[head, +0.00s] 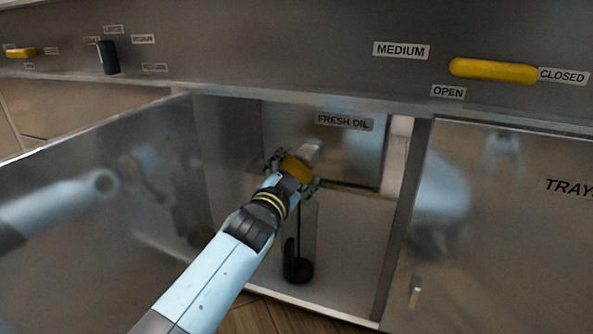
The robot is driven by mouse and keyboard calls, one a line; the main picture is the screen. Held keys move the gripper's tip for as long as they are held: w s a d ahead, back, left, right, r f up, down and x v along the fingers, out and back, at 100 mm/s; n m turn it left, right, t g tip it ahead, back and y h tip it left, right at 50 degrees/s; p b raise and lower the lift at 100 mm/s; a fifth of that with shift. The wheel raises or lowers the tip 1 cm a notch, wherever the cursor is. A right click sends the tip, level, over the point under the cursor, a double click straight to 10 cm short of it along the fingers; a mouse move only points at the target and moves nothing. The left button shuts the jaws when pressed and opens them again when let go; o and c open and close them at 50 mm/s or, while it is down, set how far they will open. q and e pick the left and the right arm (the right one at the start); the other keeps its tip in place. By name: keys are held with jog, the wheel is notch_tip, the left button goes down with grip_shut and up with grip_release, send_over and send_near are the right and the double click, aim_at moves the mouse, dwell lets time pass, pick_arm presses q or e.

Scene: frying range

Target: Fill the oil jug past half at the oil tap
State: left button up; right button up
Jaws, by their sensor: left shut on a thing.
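The oil jug (307,240) stands upright on the cabinet floor, below my left gripper. It looks clear, with a dark upright part on its left side and a dark bottom. I cannot tell its oil level. The oil tap (311,152) sits under the FRESH OIL label, with a yellow lever (294,169) in front. My left gripper (293,178) is shut on the yellow lever. The gripper and forearm hide part of the tap and the jug's top. My right gripper is not in view.
The open cabinet door (110,200) spreads out on the left. A closed door marked TRAYS (500,230) is on the right. Above, the panel has a yellow handle (493,70) by the CLOSED label and a black knob (108,57). The cabinet floor (345,275) right of the jug is clear.

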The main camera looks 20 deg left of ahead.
pick_arm(q)
jog(key=o, duration=1.1)
jog(key=shift+o, duration=0.2)
jog(key=s, duration=1.2)
jog(key=shift+a, duration=0.15)
